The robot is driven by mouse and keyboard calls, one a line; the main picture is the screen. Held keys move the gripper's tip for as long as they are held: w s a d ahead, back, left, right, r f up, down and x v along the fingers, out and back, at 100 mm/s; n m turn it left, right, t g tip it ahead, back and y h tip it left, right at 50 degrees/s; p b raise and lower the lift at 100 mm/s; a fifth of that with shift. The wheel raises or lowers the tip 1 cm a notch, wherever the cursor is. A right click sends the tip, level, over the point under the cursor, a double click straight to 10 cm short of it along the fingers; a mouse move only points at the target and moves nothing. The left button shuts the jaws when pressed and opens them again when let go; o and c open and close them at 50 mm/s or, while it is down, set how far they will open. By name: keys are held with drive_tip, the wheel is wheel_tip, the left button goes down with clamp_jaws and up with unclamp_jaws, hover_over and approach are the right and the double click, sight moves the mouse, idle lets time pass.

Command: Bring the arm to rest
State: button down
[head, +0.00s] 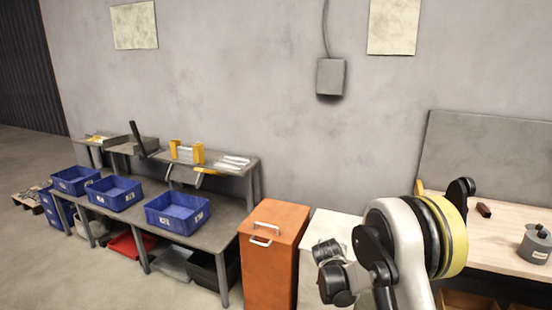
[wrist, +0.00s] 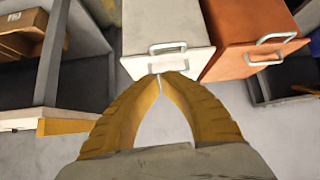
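My gripper (wrist: 159,80) shows in the wrist view with its two yellow ribbed fingers curved together and their tips meeting. Nothing shows between them. The tips point at the front of a white cabinet (wrist: 165,20), just below its metal handle (wrist: 168,47) in the picture; I cannot tell how far apart they are. In the head view my arm (head: 400,240) is raised at the lower right, in front of the white cabinet and the wooden bench. The gripper's fingers cannot be made out there.
An orange cabinet (head: 272,262) stands left of the white one.

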drive_tip(key=s+r+n+g+y, duration=0.1)
drive_tip(key=s+r+n+y, duration=0.1)
drive_tip(key=s+r, duration=1.7)
drive_tip(key=s+a+r+n+y, duration=0.1)
drive_tip(key=s+r, duration=0.1)
drive_tip(key=s, duration=2.1)
drive_tip(key=shift+s+a+g, duration=0.15)
drive_tip(key=shift+g, duration=0.25)
